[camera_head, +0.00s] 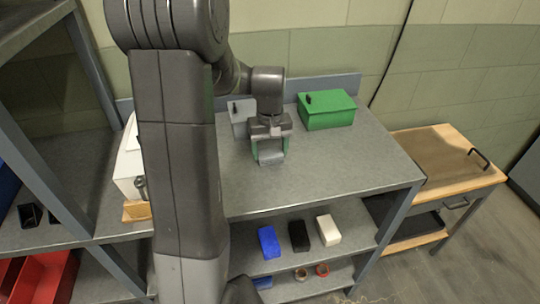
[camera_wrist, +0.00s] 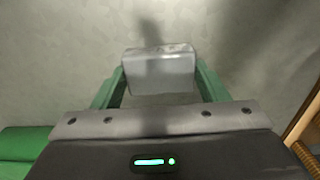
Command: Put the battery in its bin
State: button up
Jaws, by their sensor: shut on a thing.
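My gripper (camera_head: 269,158) is over the middle of the grey worktop (camera_head: 330,165). Its green fingers are shut on a plain grey block (camera_head: 269,154). In the wrist view the block (camera_wrist: 158,72) sits between the two fingers, with worktop around it. Whether it touches the worktop is hard to tell. I cannot tell from its looks whether this block is the battery. A red bin (camera_head: 48,278) stands low at the left; I see no label that marks it as the battery's bin.
A green box (camera_head: 328,112) and a grey box (camera_head: 238,117), each with a black part on top, stand at the worktop's back. Blue (camera_head: 269,242), black (camera_head: 299,236) and white (camera_head: 328,230) blocks lie on the shelf below. A wooden-topped cart (camera_head: 435,165) stands right. The worktop's right side is clear.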

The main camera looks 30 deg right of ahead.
aim_at(270, 152)
notch_tip(270, 152, up, 10)
jog(key=shift+b, duration=0.4)
